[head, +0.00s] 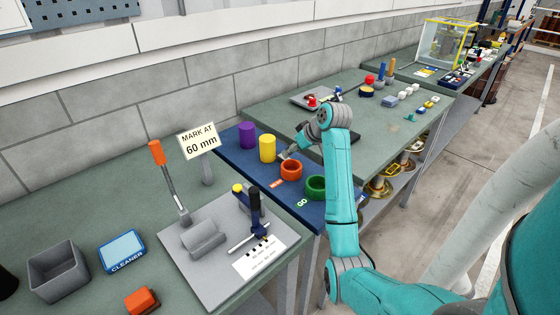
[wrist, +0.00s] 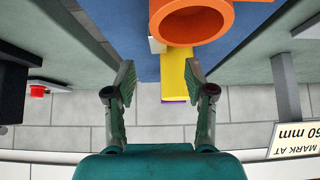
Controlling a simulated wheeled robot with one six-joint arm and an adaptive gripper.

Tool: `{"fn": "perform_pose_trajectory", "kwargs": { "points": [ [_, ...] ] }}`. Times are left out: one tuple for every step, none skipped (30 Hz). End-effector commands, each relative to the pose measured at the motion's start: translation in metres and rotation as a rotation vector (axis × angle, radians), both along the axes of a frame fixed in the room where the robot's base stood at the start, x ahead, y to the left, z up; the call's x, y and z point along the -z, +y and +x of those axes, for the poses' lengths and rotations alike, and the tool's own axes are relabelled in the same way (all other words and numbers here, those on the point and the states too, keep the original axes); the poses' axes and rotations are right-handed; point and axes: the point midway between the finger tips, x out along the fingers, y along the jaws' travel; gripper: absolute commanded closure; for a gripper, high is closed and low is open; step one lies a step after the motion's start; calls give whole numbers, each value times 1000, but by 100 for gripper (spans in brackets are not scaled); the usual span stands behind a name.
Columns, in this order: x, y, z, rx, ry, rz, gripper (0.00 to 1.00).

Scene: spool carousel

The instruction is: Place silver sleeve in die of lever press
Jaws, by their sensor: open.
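My gripper (head: 287,154) is over the blue mat, close to the orange ring and right of the yellow cylinder. In the wrist view my gripper (wrist: 160,80) has its two fingers spread with nothing held between them. The yellow cylinder (head: 267,148) shows beyond the fingers in the wrist view (wrist: 175,75). The orange ring (head: 291,170) fills the top of that view (wrist: 192,30).
A purple cylinder (head: 247,135) and a green ring (head: 316,187) stand on the blue mat (head: 228,140). A sign (head: 199,141) reads "MARK AT 60 mm". A grey bin (head: 60,275) and cleaner box (head: 123,251) are on the left bench. A cluttered bench (head: 270,105) lies beyond the mat.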

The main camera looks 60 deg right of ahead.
Motion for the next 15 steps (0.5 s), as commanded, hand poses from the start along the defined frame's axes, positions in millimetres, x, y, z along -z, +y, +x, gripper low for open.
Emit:
{"fn": "perform_pose_trajectory", "kwargs": {
  "points": [
    [5, 0, 3, -1, 1, 1, 46],
    [7, -1, 5, 0, 1, 0, 46],
    [8, -2, 6, 1, 1, -1, 46],
    [9, -2, 7, 1, 1, -1, 46],
    [11, -2, 8, 1, 1, -1, 46],
    [12, -2, 9, 1, 1, 0, 46],
    [14, -3, 11, 1, 2, 0, 46],
    [17, -3, 13, 1, 2, 1, 46],
    [21, -4, 16, 1, 2, 1, 46],
    [25, -4, 18, 0, 3, 2, 46],
    [28, -4, 21, 0, 2, 2, 46],
    [33, -5, 25, 0, 3, 2, 46],
    [36, -6, 28, 0, 2, 3, 46],
    [39, -7, 30, 0, 2, 2, 46],
    [43, -7, 33, 0, 2, 2, 46]
  ]
}}
